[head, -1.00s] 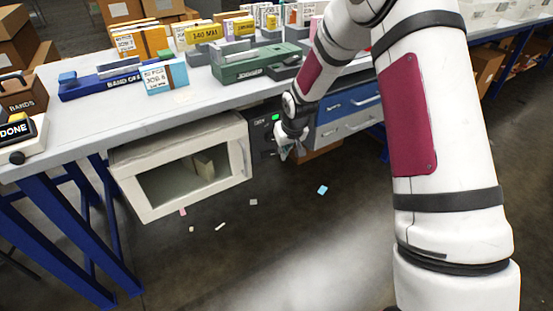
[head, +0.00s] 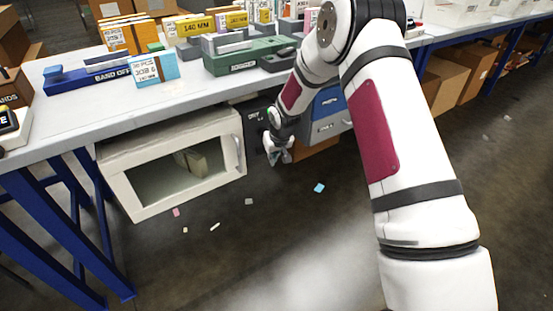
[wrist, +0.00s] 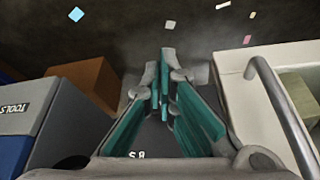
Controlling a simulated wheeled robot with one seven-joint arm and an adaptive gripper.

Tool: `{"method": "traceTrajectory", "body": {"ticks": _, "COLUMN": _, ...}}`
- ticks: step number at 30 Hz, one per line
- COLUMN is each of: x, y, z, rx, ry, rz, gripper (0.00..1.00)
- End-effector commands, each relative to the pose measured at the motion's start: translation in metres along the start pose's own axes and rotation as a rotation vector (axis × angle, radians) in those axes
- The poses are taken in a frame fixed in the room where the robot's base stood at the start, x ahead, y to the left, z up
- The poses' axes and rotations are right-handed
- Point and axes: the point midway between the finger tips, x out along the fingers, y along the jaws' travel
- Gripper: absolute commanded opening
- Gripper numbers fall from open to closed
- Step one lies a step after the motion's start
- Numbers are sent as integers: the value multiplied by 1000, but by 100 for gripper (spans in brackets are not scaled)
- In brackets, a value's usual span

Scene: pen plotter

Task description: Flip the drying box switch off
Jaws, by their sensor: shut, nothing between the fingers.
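The drying box (head: 222,184) is a white box with a dark window, hanging under the table; its side and curved handle are at the right of the wrist view (wrist: 245,100). A dark control panel (head: 251,128) adjoins its right side in the head view. My gripper (head: 281,160) is in front of this panel and hides part of it. In the wrist view, my gripper (wrist: 166,88) has its teal-padded fingers together and empty over the dark panel. The switch cannot be made out, and I cannot tell whether the fingers touch the panel.
Blue and grey drawers (head: 328,128) stand right of the panel, close to my gripper; they also show in the wrist view (wrist: 40,125). A cardboard box (wrist: 90,85) is beyond them. The tabletop (head: 112,113) is above. Paper scraps lie on the open floor.

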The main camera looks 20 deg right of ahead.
Motion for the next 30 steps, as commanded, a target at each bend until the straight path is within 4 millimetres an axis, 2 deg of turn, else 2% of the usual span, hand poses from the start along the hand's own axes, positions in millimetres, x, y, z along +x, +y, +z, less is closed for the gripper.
{"method": "traceTrajectory", "body": {"ticks": 7, "x": 8, "y": 1, "z": -20, "rx": 1, "ry": 0, "rz": 0, "gripper": 0}}
{"method": "traceTrajectory", "body": {"ticks": 21, "x": 8, "y": 1, "z": -24, "rx": -6, "ry": -3, "rz": -3, "gripper": 0}}
{"method": "traceTrajectory", "body": {"ticks": 30, "x": 12, "y": 6, "z": -34, "rx": -152, "ry": -2, "rz": -61, "gripper": 0}}
